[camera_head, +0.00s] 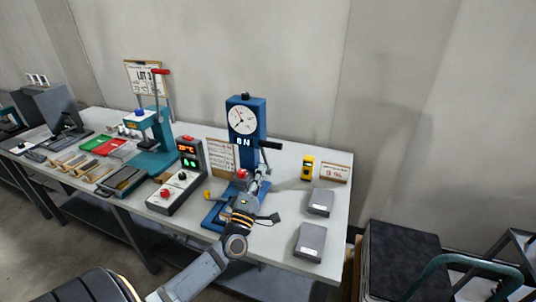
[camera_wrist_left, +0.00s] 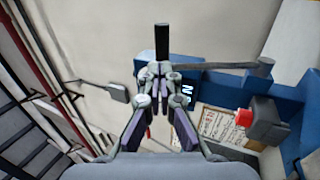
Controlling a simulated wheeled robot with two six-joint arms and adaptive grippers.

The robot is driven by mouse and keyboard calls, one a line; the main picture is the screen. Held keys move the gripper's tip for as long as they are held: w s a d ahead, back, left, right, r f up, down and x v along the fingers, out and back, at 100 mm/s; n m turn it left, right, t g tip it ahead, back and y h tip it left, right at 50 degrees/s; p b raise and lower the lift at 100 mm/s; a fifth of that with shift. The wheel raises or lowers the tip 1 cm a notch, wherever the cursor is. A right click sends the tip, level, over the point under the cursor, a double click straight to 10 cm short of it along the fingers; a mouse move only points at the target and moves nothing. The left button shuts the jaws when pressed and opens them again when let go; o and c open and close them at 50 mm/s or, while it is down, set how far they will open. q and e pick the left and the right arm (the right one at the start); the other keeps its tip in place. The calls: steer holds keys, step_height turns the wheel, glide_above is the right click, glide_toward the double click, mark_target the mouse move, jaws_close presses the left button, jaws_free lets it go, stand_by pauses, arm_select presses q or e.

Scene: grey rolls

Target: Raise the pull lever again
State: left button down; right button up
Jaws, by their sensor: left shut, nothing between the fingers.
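The pull lever is on the blue gauge stand (camera_head: 247,118). Its black grip (camera_head: 270,145) sticks out to the right of the column at about the height of the lit display. In the left wrist view the black grip (camera_wrist_left: 162,40) lies just past my fingertips, and the grey lever bar (camera_wrist_left: 225,66) runs from near it to the right. The bar appears to stand upright. My left gripper (camera_head: 244,202) is shut and empty, low in front of the stand; it also shows in the left wrist view (camera_wrist_left: 158,72). I cannot tell whether it touches the grip. My right gripper is not seen.
A red knob (camera_head: 242,174) sits low on the stand. A control box (camera_head: 187,165) and a teal press (camera_head: 153,135) stand to the left. Grey blocks (camera_head: 320,202) and a yellow device (camera_head: 308,168) lie to the right. The table's front right is partly free.

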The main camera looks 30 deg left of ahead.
mark_target(270, 147)
arm_select(q)
steer(key=x, duration=0.5)
steer(key=shift+w+a+p, duration=0.1)
steer(key=shift+a+p, duration=0.2)
steer(key=shift+p, duration=0.05)
steer(key=shift+w+r, duration=0.25)
steer(key=shift+w, duration=0.3)
steer(key=shift+w+a, duration=0.1)
steer(key=shift+a, duration=0.05)
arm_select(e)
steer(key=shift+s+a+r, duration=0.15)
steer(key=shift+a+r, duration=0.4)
